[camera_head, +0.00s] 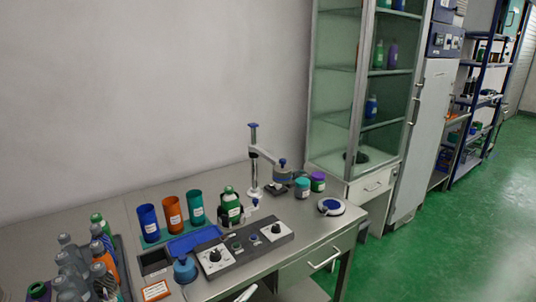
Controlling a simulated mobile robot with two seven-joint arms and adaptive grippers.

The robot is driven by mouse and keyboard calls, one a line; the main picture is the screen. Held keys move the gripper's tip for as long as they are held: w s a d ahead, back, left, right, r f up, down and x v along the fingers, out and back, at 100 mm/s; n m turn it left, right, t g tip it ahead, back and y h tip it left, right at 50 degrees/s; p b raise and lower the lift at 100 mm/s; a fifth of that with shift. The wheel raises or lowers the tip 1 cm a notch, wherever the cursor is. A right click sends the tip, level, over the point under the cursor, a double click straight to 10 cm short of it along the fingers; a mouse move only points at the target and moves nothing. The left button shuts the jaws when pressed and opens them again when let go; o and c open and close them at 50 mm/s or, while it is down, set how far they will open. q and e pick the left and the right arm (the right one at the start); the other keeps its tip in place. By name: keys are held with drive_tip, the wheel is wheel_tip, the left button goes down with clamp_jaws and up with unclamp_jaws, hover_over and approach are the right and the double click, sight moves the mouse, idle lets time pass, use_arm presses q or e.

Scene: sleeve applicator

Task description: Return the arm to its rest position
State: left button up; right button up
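A bench-top device with a silver upright post (254,165) and a jointed side arm (266,154) stands at the back of the steel bench. The post has a blue cap. The side arm reaches right from the post to a grey head (282,173) with a blue knob. A dark green bottle (230,207) with a white label stands upright just left of the post. A grey control panel (243,243) with two white dial plates lies in front. Neither gripper shows; only a small white piece, unclear, enters at the bottom edge.
Blue, orange and teal cups (172,214) stand at the back left. Several grey-capped bottles (72,265) crowd the lower left. Teal and purple-lidded jars (309,184) and a round blue-topped pad (331,206) stand right. A glass cabinet (335,90) rises behind the bench's right end.

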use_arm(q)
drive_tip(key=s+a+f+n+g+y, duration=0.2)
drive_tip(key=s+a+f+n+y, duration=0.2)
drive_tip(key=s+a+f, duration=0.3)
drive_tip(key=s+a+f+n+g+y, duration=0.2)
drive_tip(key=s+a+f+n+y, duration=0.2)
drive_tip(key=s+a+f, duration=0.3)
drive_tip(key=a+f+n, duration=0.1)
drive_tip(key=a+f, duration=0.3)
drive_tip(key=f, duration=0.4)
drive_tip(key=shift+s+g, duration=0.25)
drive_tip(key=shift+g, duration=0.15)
